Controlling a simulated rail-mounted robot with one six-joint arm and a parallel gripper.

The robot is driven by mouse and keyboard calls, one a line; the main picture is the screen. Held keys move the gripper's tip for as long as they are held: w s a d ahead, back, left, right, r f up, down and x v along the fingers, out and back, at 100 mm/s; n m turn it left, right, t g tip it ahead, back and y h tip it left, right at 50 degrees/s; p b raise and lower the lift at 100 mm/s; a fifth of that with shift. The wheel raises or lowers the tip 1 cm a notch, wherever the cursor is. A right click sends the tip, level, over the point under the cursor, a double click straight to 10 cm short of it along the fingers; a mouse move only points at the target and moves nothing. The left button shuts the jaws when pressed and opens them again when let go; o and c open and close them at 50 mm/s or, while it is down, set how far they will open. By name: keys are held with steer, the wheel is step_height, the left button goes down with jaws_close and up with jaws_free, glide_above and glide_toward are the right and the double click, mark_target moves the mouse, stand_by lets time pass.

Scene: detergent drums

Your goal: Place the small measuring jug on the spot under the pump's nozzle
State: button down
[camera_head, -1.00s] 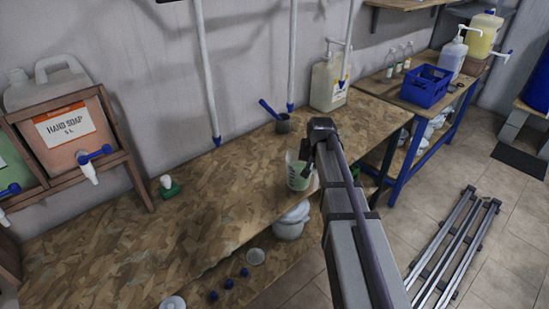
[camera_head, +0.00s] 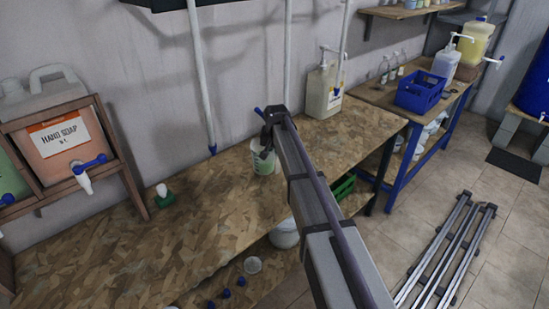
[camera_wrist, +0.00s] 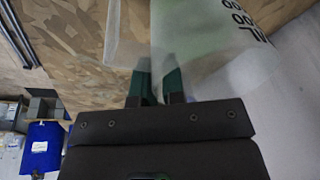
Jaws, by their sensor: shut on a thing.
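The small measuring jug (camera_head: 263,160) is a translucent, whitish cup with a green tint, over the wooden bench toward the wall. In the wrist view the jug (camera_wrist: 215,45) fills the upper right, with dark markings on its side. My gripper (camera_head: 268,143) is shut on the jug's wall, with its green fingers (camera_wrist: 154,84) at the wall. I cannot tell whether the jug touches the bench. A pale pump container (camera_head: 322,97) stands farther along the bench against the wall. Its pump head (camera_head: 324,50) is on top. The spot under its nozzle is not clearly visible.
A blue-handled item (camera_head: 258,112) is mostly hidden behind my gripper. A green-based bottle (camera_head: 164,196) and a hand soap drum (camera_head: 60,135) stand left. A blue crate (camera_head: 420,90) and other pump bottles (camera_head: 447,62) are on the far table. The bench's front left is clear.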

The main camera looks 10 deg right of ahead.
step_height(320, 180, down, 4)
steer(key=b, duration=0.3)
steer(key=shift+r, duration=0.25)
steer(key=c, duration=1.2)
jaws_free()
